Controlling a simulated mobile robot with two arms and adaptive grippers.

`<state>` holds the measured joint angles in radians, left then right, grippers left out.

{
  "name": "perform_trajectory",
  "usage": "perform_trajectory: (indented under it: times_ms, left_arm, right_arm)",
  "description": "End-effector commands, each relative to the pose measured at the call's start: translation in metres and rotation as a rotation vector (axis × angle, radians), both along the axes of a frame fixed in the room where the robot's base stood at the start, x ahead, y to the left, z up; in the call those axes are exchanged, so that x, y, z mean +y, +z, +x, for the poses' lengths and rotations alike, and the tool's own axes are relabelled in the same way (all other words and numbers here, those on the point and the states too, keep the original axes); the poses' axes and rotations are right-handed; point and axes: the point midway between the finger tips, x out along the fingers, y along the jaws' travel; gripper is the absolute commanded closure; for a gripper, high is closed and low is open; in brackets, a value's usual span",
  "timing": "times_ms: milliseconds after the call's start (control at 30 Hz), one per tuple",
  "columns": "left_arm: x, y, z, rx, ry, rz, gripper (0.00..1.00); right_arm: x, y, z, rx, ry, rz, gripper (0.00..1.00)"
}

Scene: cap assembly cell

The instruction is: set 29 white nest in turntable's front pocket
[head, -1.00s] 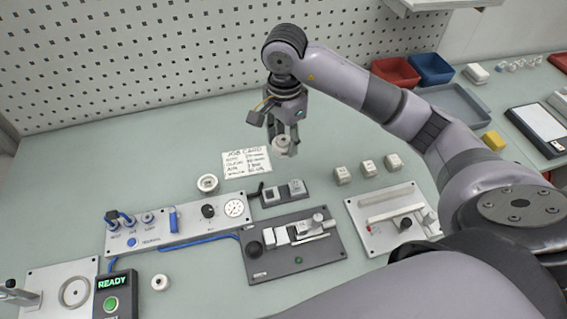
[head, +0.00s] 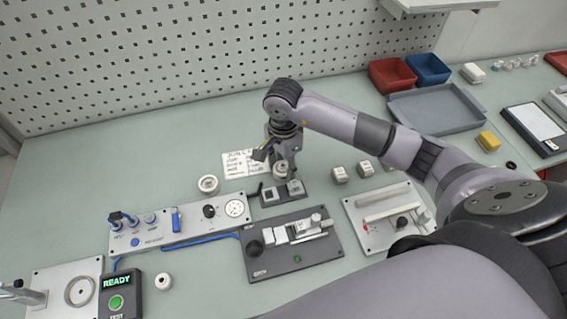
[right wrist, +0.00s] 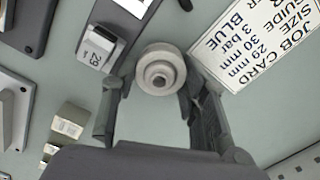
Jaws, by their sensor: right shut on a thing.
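My right gripper (head: 281,166) is shut on a white round nest (right wrist: 160,72), a stepped disc with a hole at its centre. It holds the nest above the table, just behind the dark two-block stand (head: 282,199). In the right wrist view the nest sits between the two fingertips, beside a pale block marked 29 (right wrist: 98,48) on that stand. No number is readable on the nest. I cannot tell which fixture is the turntable; a pale plate with a ring (head: 78,291) is at the lower left. My left gripper is not in view.
The job card (head: 238,164) lies left of the gripper. A white ring (head: 208,185) and a small white round piece (head: 163,282) stand loose. Pale blocks (head: 339,174) are at right. The gauge panel (head: 180,222) and dark fixture (head: 290,245) fill the front.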

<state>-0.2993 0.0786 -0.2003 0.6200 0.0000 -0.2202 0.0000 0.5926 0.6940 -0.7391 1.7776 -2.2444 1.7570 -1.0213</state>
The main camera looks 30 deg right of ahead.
Motion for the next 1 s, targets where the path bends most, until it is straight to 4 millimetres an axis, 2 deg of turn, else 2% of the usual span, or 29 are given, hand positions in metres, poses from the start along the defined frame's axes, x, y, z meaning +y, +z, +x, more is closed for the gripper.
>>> perform_trajectory:
  times_ms: [67, 100, 200, 467, 633, 767, 1000]
  left_arm:
    - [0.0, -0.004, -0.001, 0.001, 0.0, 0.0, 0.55]
    - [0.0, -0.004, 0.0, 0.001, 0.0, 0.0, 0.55]
    - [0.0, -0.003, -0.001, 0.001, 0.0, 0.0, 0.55]
    - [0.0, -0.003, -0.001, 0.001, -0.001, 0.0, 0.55]
    - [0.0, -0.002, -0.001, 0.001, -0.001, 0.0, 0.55]
    - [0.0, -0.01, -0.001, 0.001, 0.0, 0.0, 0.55]
    - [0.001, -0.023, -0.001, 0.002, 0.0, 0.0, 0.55]
  right_arm:
    - [0.0, -0.004, 0.0, -0.001, 0.0, -0.001, 0.87]
    - [0.0, -0.003, 0.0, -0.001, 0.0, -0.001, 0.58]
    - [0.0, -0.002, 0.0, 0.0, 0.0, 0.0, 0.52]
    - [0.0, -0.002, 0.0, 0.0, 0.0, 0.0, 0.51]
    - [0.0, 0.006, 0.001, -0.003, 0.0, -0.001, 0.51]
    - [-0.001, 0.027, 0.002, -0.006, 0.001, -0.001, 0.51]
    - [0.0, 0.081, 0.002, -0.006, 0.0, -0.001, 0.51]
